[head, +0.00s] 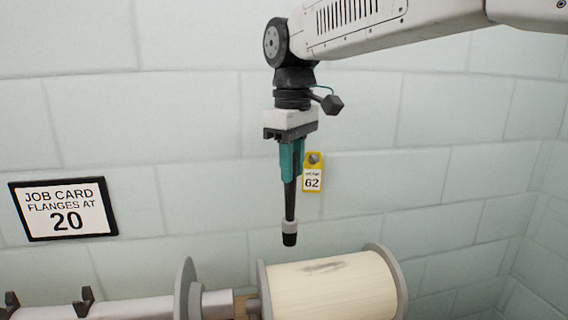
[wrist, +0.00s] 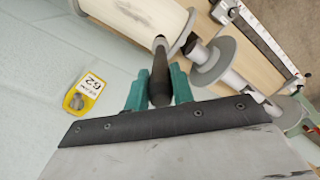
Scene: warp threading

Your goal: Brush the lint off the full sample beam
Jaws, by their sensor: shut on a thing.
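The full sample beam (head: 345,292) lies on its side at the bottom of the head view, wound with cream yarn between two grey flanges. A grey smudge of lint (head: 322,266) is on its upper side. The beam also shows at the top of the wrist view (wrist: 150,15). My gripper (head: 291,178) has green fingers and is shut on the dark handle of a slim brush (head: 290,228). The brush points down with its pale collar and dark tip above the beam's left end, apart from it. In the wrist view the brush (wrist: 160,78) sits between both fingers.
A yellow tag reading 62 (head: 313,175) is on the wall behind my gripper. A framed job card (head: 64,208) reads flanges at 20. Another grey flange (head: 187,290) on a shaft stands left of the beam. A ruled rail (wrist: 262,38) shows in the wrist view.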

